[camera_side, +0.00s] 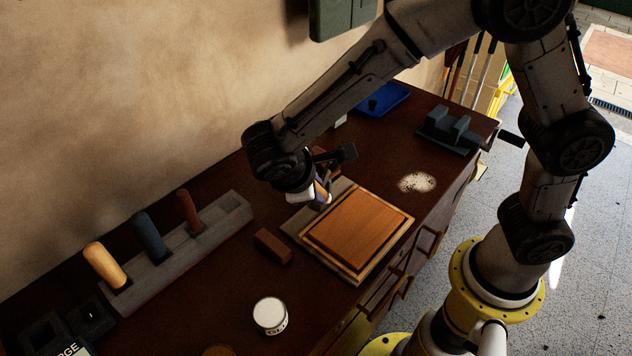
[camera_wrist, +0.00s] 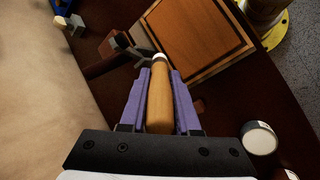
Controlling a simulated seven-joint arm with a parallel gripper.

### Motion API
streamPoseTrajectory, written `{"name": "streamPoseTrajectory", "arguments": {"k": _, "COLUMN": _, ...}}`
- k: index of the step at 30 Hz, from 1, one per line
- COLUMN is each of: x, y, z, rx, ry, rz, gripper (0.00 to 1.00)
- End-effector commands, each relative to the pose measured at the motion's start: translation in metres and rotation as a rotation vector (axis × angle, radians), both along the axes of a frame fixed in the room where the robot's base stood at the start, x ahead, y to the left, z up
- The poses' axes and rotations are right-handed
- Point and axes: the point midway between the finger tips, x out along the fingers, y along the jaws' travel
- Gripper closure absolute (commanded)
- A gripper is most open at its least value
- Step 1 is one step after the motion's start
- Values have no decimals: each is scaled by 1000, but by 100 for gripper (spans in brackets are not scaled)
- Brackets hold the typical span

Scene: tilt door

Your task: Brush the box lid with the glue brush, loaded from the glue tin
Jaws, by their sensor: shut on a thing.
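My gripper (camera_wrist: 160,84) is shut on the glue brush (camera_wrist: 159,108), with its purple fingers on either side of the tan wooden handle. A pale band shows at the brush's far end; the bristles cannot be made out. In the side view my gripper (camera_side: 320,192) is over the upper left edge of the board under the box lid. The box lid (camera_side: 358,230) is a flat orange-brown wooden panel, also in the wrist view (camera_wrist: 204,32). The glue tin (camera_side: 270,312), white and round, stands apart at the front; the wrist view shows it at right (camera_wrist: 259,136).
A grey rack (camera_side: 165,275) with yellow, blue and red-brown handles stands along the wall. A small brown block (camera_side: 273,247) lies left of the lid. A pale speckled patch (camera_side: 417,182), a dark vise-like block (camera_side: 450,130) and a blue tray (camera_side: 385,98) are further back.

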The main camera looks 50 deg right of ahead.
Motion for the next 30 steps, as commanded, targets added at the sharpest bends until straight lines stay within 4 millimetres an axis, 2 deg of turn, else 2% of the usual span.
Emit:
{"name": "streamPoseTrajectory", "arguments": {"k": 20, "x": -1, "y": -1, "z": -66, "rx": -3, "ry": 3, "rz": -3, "gripper": 100}}
{"name": "streamPoseTrajectory", "arguments": {"k": 30, "x": 0, "y": -33, "z": -67, "rx": -2, "ry": 0, "rz": -5, "gripper": 100}}
